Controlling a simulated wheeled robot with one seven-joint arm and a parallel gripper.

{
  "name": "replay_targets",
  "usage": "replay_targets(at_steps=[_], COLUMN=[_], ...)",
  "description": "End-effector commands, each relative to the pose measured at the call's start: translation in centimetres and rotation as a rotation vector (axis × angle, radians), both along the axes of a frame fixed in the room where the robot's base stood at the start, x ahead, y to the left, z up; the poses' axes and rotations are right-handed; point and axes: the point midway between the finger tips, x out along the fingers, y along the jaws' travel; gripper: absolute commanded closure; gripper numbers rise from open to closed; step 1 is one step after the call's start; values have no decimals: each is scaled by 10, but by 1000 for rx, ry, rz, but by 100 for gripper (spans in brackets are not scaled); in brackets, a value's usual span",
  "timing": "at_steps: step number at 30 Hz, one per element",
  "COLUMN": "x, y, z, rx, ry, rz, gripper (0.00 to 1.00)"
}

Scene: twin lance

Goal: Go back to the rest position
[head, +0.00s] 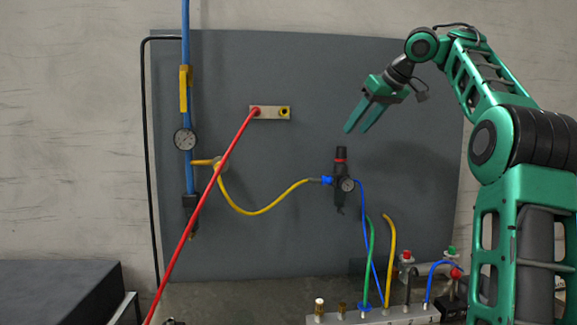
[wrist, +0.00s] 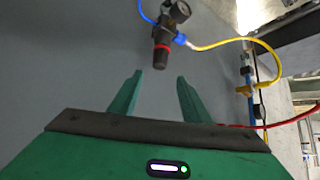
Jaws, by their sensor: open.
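My gripper (head: 358,118) is open and empty at the end of my green arm. In the head view it hangs in front of the dark grey panel (head: 300,70), pointing down and to the left. Its two green fingers also show apart in the wrist view (wrist: 157,82), with nothing between them. The black regulator (head: 340,175) with a red ring and a small gauge is on the panel below the fingertips. In the wrist view the regulator (wrist: 161,50) appears beyond the fingertips, apart from them.
A red lance or hose (head: 205,205) runs from a small plate (head: 285,113) down left. A yellow hose (head: 258,212) hangs between the blue pipe (head: 188,150) and regulator. A manifold (head: 375,317) with several hoses stands below. A dark box (head: 60,292) is lower left.

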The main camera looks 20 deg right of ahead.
Motion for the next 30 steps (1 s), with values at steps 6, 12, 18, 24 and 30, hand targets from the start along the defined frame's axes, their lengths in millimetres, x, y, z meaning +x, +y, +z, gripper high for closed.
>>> replay_targets(at_steps=[6, 12, 18, 24, 30], x=[5, 25, 28, 5, -41], y=[14, 87, 164, 215, 242], z=[-5, -38, -92, -158, -234], rx=[14, 88, 159, 187, 170], ry=[13, 76, 149, 209, 263], rz=[9, 39, 34, -8, -64], gripper=[57, 57, 57, 57, 57])
